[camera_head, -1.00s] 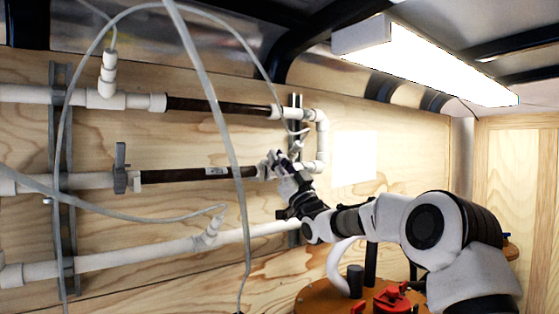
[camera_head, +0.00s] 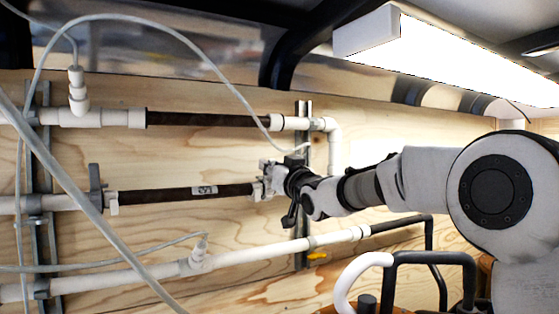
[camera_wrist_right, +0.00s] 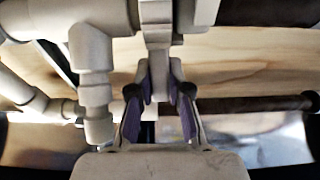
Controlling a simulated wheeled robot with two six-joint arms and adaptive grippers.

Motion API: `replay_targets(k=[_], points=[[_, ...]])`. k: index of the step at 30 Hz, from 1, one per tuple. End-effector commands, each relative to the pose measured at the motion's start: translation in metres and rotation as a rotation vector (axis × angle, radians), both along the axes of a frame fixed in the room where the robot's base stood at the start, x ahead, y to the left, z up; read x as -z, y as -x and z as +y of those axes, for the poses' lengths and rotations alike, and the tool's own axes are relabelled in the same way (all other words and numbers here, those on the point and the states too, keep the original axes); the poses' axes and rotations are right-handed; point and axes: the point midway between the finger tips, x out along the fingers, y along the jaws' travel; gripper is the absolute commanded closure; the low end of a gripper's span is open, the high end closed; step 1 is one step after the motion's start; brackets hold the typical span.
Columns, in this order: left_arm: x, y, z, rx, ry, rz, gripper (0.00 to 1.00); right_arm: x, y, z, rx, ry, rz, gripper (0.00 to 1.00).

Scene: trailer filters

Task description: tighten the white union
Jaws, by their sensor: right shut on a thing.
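The white union (camera_head: 257,191) sits at the right end of the middle dark pipe section (camera_head: 180,194). My right gripper (camera_head: 268,180) is at this union, and its body partly hides it. In the right wrist view, the union (camera_wrist_right: 157,14) is a pale ringed fitting with a narrow part reaching down between the fingers. The right gripper's purple-padded fingers (camera_wrist_right: 160,92) are shut on that part. My left gripper is not in view.
White elbow fittings (camera_head: 327,125) stand above and right of the gripper. A white lower pipe (camera_head: 265,253) runs below it. A grey valve handle (camera_head: 95,180) is at the left of the middle line. Thin grey hoses (camera_head: 75,180) cross the left side.

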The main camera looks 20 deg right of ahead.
Motion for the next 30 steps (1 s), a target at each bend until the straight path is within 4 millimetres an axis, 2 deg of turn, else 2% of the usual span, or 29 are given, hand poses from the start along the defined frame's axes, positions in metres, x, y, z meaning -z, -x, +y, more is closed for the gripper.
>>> replay_targets(k=[12,13,15,25,30], points=[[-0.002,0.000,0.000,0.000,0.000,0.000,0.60,0.003,-0.001,0.001,0.000,0.001,0.016,1.00],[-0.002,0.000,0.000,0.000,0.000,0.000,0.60,0.003,-0.001,0.001,0.000,0.001,0.016,0.76],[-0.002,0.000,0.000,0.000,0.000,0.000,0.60,0.003,-0.001,0.001,0.000,0.001,0.016,0.56],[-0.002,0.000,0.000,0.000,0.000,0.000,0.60,0.001,0.002,0.000,0.000,0.001,0.012,0.56],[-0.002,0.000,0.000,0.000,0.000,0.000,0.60,0.007,0.028,-0.002,-0.001,-0.002,0.013,0.56]])
